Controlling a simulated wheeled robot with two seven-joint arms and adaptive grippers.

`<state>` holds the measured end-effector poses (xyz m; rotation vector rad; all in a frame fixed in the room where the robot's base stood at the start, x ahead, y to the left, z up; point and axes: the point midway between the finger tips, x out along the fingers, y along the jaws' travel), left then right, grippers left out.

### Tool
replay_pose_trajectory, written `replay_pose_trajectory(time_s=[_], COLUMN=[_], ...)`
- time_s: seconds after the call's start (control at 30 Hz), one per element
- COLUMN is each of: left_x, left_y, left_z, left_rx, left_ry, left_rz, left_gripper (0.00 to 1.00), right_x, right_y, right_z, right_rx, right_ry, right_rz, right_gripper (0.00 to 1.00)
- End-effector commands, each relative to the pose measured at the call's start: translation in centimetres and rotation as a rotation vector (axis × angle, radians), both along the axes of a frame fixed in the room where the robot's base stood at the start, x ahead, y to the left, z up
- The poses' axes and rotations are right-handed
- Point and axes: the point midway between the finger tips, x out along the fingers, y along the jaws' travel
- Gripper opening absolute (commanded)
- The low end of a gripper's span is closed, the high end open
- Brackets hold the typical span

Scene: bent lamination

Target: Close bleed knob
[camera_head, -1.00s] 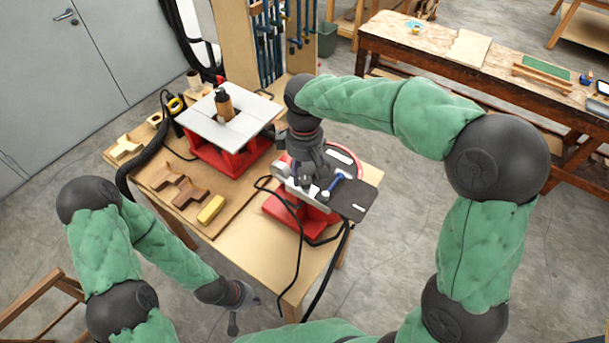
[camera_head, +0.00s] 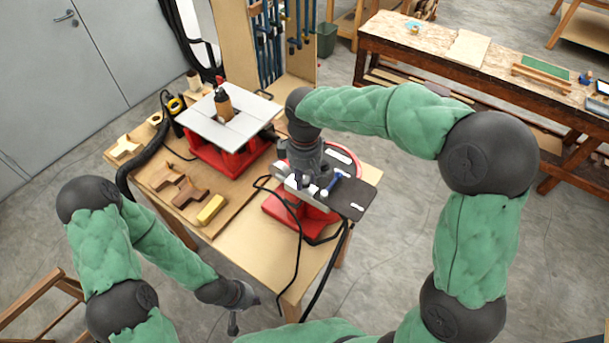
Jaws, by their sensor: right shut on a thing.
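My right gripper (camera_head: 303,183) points down onto the red-based machine (camera_head: 288,213) at the right front of the work table. Its jaws are shut on a small part there, which the gripper itself mostly hides. I cannot make out the bleed knob clearly. A blue handle (camera_head: 332,184) and a small pale knob (camera_head: 323,193) show just right of the fingers, on the machine's dark plate (camera_head: 352,199). My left gripper (camera_head: 234,318) hangs low in front of the table's near edge, away from the machine. Its fingers are too small and dark to tell whether they are open.
A second red machine with a white top (camera_head: 205,122) stands at the back left of the table. Wooden pieces (camera_head: 180,190) and a yellow block (camera_head: 210,208) lie left of the machine. A black cable (camera_head: 299,265) hangs over the front edge. A long workbench (camera_head: 440,47) stands behind.

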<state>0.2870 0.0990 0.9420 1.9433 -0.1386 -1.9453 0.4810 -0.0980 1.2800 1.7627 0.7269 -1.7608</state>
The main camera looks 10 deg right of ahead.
Motion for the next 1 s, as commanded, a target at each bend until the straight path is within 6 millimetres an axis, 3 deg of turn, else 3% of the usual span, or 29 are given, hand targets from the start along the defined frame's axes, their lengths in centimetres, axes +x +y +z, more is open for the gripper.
replay_pose_trajectory(time_s=[0.37,1.0], left_x=[0.0,0.0], left_y=[0.0,0.0], left_z=[-0.4,-1.4], left_rx=[0.000,0.000], left_ry=[0.000,0.000], left_rz=[0.000,0.000], left_gripper=[0.00,0.00], right_x=[0.0,0.0], right_y=[0.0,0.0], right_z=[-0.2,-0.2], right_rx=[0.000,-0.001], right_ry=[0.001,0.003], right_rz=[-0.135,-0.644], right_gripper=[0.00,0.00])
